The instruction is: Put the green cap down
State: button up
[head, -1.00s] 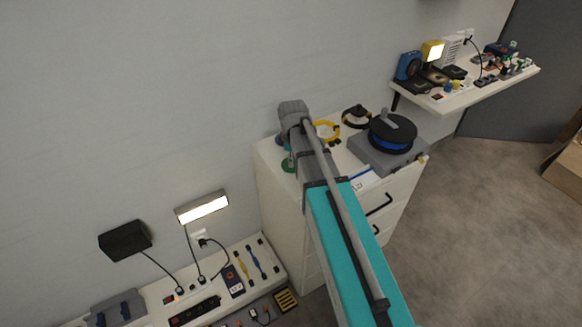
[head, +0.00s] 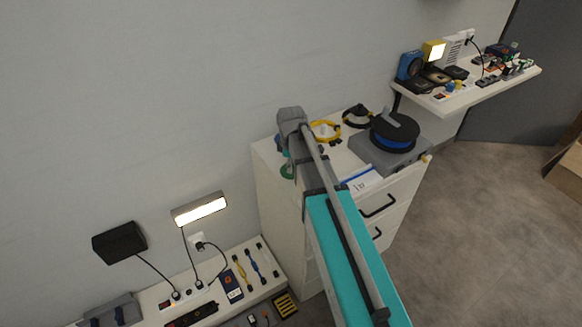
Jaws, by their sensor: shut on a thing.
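My arm reaches from the lower right to the white cabinet (head: 275,208), with its grey wrist over the left end of the cabinet top. My gripper (head: 287,157) is beside and below the wrist, small and mostly hidden by my own arm. It is shut on the green cap (head: 287,171), of which only a small green part shows at the left of the arm. It is low over the cabinet top near the left edge. I cannot tell whether the cap touches the surface.
A yellow cable loop (head: 326,131), a black headset-like item (head: 357,116) and a grey box with a black and blue spool (head: 394,134) occupy the cabinet top. A lower bench (head: 150,296) at the left holds tools beneath a lit lamp (head: 200,209). A cluttered wall shelf (head: 455,106) is at right.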

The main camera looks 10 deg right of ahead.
jog(key=shift+f, duration=0.15)
jog(key=o, duration=0.9)
jog(key=shift+r, duration=0.2)
notch_tip(320, 180, up, 12)
jog(key=p, duration=1.2)
dwell(0.6)
jog(key=s+m, duration=0.4)
jog(key=s, duration=0.1)
jog(key=s+m, duration=0.4)
jog(key=s, duration=0.1)
jog(key=s+m, duration=0.4)
jog(key=s, duration=0.2)
jog(key=shift+m, duration=0.3)
